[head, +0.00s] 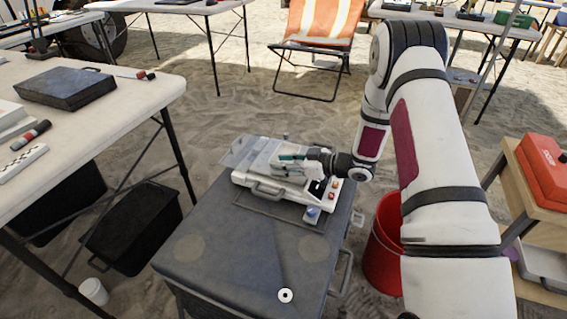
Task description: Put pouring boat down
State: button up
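My gripper (291,160) reaches in from the right over a white instrument (262,187) with a clear lid or plate, which sits on a dark grey case-like stand (215,260). A small dark teal piece shows at the fingers; I cannot tell whether it is part of the gripper or something held. The pouring boat cannot be clearly made out; it may be hidden at the fingers or too small to tell. The finger gap is too small to read.
A small blue-topped item (312,213) stands by the instrument's front right corner. A white round piece (285,295) lies on the stand's front. A red bucket (383,250) is at right, a white table (120,110) at left. The stand's front left is clear.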

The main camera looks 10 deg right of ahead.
jog(key=shift+r, duration=0.2)
jog(key=p+v, duration=0.3)
jog(key=v, duration=0.9)
jog(key=shift+w+r, duration=0.15)
jog(key=w+d+r+m+t+h, duration=0.1)
jog(key=w+d+r+h, duration=0.2)
jog(key=r+h, duration=0.3)
jog(key=w+d+r+m+h, duration=0.2)
jog(key=d+r+h, duration=0.15)
jog(key=r, duration=0.35)
jog(key=s+d+r+m+g+h, duration=0.15)
jog(key=s+r+m+h, duration=0.3)
jog(key=s+r, duration=0.5)
jog(key=s+a+r+m+g+y, duration=0.1)
jog(key=s+a, duration=0.4)
jog(key=s, duration=0.7)
jog(key=s+a+r+m+g, duration=0.1)
jog(key=s+a+g, duration=0.3)
jog(key=s, duration=0.8)
jog(key=s+a+r+m+g+y, duration=0.1)
jog(key=s+a+g, duration=0.2)
jog(key=s, duration=1)
jog(key=a, duration=0.2)
jog(key=shift+a+y, duration=0.3)
jog(key=shift+a, duration=0.1)
jog(key=shift+s+r, duration=0.1)
jog(key=shift+s, duration=0.05)
